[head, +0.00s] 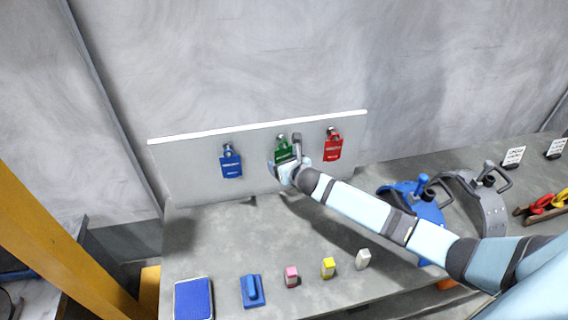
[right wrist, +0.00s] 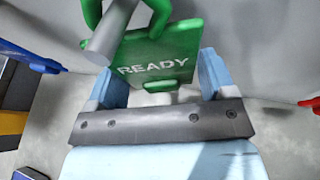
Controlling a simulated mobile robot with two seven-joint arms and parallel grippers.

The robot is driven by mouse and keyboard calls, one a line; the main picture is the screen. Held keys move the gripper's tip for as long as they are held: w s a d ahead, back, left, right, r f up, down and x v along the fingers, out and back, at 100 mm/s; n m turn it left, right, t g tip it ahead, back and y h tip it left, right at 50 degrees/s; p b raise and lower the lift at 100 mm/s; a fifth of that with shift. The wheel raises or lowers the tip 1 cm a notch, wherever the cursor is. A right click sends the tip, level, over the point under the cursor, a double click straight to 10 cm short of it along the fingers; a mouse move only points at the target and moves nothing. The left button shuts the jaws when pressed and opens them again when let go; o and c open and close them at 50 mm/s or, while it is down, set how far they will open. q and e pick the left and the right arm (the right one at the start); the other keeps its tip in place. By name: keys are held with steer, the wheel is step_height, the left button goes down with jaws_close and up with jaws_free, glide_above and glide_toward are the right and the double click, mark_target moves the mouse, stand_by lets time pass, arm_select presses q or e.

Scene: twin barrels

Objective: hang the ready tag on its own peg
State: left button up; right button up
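The green ready tag (head: 282,150) is at the middle peg of the upright grey board (head: 200,180). In the right wrist view the tag (right wrist: 170,55) faces me with "READY" legible, and its green loop passes around the grey peg (right wrist: 112,32). My right gripper (head: 280,165) is at the tag's lower part. Its two fingers (right wrist: 165,82) stand wide apart, one at each side of the tag, with a gap beside the small green tab at the bottom. Whether a finger touches the tag's edge is unclear. My left gripper is out of view.
A blue tag (head: 231,163) hangs left and a red tag (head: 333,147) right of the green one. Several small items, including a pink block (head: 292,277) and a blue pad (head: 193,299), lie along the front. Blue (head: 423,208) and grey (head: 480,205) rounded fixtures stand at right.

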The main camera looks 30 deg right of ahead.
steer(key=shift+o, duration=1.1)
